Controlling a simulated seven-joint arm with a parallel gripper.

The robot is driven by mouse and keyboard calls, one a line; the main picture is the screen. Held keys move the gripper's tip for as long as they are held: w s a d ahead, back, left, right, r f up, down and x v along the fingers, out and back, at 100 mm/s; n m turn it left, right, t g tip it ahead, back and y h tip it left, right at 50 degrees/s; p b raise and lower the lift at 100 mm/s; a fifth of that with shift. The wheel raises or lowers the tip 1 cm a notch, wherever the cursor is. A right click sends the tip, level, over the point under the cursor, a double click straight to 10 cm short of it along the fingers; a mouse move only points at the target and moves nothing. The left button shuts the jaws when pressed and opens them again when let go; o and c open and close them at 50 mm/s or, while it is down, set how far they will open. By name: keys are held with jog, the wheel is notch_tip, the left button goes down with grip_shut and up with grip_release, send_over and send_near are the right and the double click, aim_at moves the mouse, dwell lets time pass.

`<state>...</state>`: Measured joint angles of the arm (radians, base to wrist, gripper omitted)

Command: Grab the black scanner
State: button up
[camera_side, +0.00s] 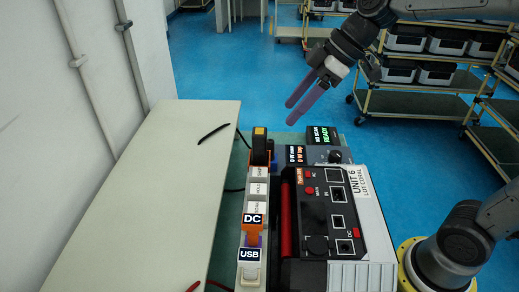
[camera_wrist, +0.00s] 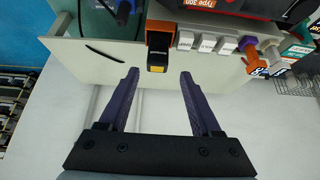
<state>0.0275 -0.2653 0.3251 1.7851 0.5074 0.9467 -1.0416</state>
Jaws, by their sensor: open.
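The black scanner (camera_side: 259,147) stands upright at the far end of the white strip, with a yellow-orange patch near its top. In the wrist view the scanner (camera_wrist: 157,59) sits at an orange holder (camera_wrist: 160,25), just beyond the fingertips and roughly centred between them. My gripper (camera_side: 291,112) is open and empty, with purple fingers. In the side view it hangs above and to the right of the scanner, apart from it. The wrist view shows both fingers of my gripper (camera_wrist: 160,73) spread wide.
A white strip with labelled slots (camera_side: 257,190) and DC and USB plugs runs toward the camera. The Unit 6 tester (camera_side: 365,215) is on its right, with small green-lit displays (camera_side: 321,136) behind. A black cable piece (camera_side: 213,132) lies on the pale bench (camera_side: 150,190), otherwise mostly clear.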

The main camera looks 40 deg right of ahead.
aim_at(259, 146)
jog(key=shift+x, duration=6.65)
jog(key=shift+w+d+r, duration=0.1)
grip_shut()
